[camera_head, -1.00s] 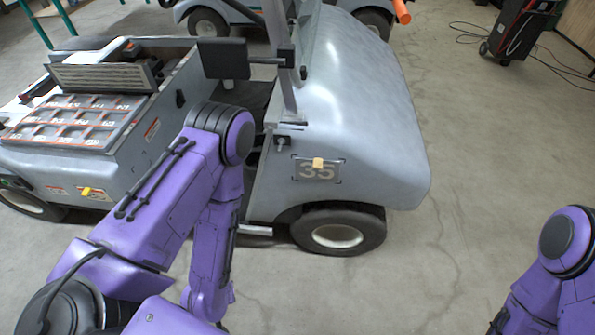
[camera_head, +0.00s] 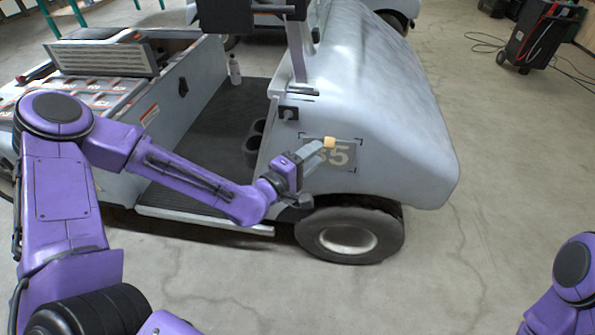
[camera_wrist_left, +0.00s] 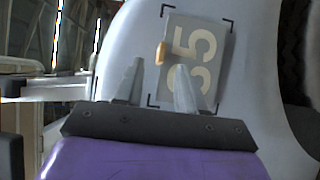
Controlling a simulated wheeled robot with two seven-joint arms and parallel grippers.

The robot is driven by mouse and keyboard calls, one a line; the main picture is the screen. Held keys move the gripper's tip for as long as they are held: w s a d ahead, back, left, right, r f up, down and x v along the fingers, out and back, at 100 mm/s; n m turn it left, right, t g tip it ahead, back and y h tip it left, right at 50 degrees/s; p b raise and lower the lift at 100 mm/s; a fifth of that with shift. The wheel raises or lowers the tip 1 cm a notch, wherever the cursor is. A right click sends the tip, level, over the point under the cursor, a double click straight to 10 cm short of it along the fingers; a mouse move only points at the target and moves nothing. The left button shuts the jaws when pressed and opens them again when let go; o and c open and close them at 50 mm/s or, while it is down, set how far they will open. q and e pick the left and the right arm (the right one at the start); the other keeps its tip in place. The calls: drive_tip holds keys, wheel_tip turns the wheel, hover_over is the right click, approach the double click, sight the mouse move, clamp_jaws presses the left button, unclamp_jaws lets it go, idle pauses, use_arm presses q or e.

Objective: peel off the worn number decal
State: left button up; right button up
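The worn number decal (camera_head: 344,156), a grey plate reading 35, lies on the cart's pale front side panel, above the front wheel. Dark corner marks frame it. An orange-yellow tab (camera_head: 329,142) sticks out from its upper edge. My left gripper (camera_head: 314,160) is at the decal's left side and covers part of the 3. In the left wrist view my left gripper (camera_wrist_left: 159,68) has its two fingers apart. The tab (camera_wrist_left: 162,53) shows between and just beyond the fingertips, not clamped. The decal (camera_wrist_left: 204,45) looks flat on the panel. My right gripper is out of view.
The cart's front wheel (camera_head: 349,236) stands just below the decal. The footwell floor (camera_head: 222,130) with a bottle (camera_head: 234,69) lies left of the panel. A black-and-red machine (camera_head: 540,38) with cables stands at the back right.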

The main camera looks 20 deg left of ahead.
sight(328, 157)
use_arm(q)
drive_tip(key=x, duration=0.4)
drive_tip(key=shift+w+d, duration=0.1)
drive_tip(key=shift+w, duration=0.15)
drive_tip(key=shift+c, duration=0.3)
clamp_jaws()
